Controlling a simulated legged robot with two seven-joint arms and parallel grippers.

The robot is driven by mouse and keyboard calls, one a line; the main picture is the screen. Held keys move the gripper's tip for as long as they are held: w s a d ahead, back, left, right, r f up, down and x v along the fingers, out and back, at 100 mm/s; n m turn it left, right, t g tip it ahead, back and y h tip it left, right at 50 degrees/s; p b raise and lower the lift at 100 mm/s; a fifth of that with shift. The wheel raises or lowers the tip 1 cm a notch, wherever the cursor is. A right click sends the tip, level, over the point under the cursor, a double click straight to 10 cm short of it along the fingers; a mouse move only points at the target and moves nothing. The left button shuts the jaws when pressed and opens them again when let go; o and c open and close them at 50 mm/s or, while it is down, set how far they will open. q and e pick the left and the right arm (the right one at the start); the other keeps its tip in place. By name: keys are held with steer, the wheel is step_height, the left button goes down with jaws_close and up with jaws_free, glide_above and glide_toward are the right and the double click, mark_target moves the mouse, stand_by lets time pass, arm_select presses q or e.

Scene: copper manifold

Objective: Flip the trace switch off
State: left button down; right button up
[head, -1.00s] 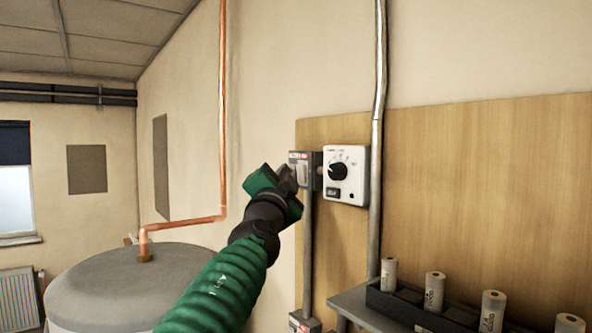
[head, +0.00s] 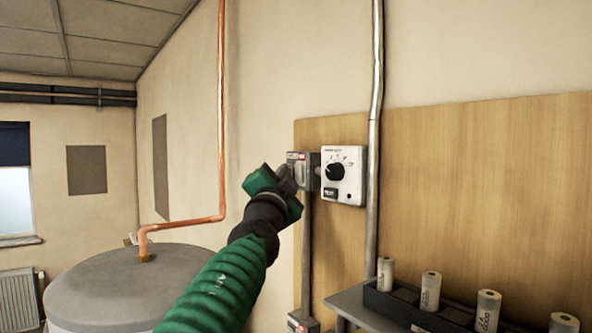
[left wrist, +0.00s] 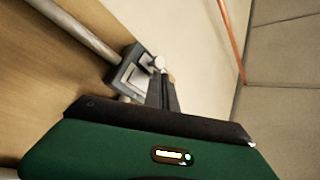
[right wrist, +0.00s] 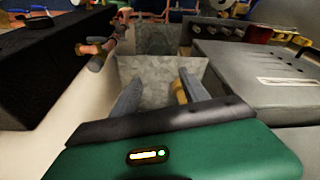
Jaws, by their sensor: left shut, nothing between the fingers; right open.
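The trace switch looks to be the small grey box (head: 301,158) with a red-marked label on the wooden board, left of the white dial box. In the left wrist view the grey switch box (left wrist: 126,76) shows a pale round-ended lever (left wrist: 152,63) standing out from it. My left gripper (head: 287,178) is shut and empty, its fingertips at the box's left side. In its wrist view the dark fingers (left wrist: 162,90) lie close beside the lever; I cannot tell whether they touch it. My right gripper (right wrist: 160,92) is open and empty, seen only in its wrist view.
The white dial box (head: 344,188) and a vertical grey conduit (head: 376,130) are right of the switch. A grey tank (head: 110,275) and copper pipe (head: 222,120) stand left. A grey metal bin (right wrist: 160,72) lies beyond my right fingers.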

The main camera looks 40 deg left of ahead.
steer(key=shift+d+r+p, duration=0.25)
steer(key=shift+r+p, duration=0.05)
arm_select(q)
steer(key=shift+w+d+r, duration=0.3)
steer(key=shift+d, duration=0.35)
steer(key=shift+a, duration=0.3)
arm_select(e)
steer(key=shift+a, duration=0.25)
arm_select(q)
steer(key=shift+w+d, duration=0.25)
arm_select(e)
steer(key=shift+d, duration=0.1)
arm_select(q)
steer(key=shift+s, duration=0.1)
arm_select(e)
steer(key=shift+f+b, duration=0.4)
steer(key=shift+b, duration=0.05)
arm_select(q)
steer(key=shift+s+a+f, duration=0.15)
steer(key=shift+s+a, duration=0.4)
steer(key=shift+s, duration=0.1)
arm_select(e)
steer(key=shift+f, duration=0.1)
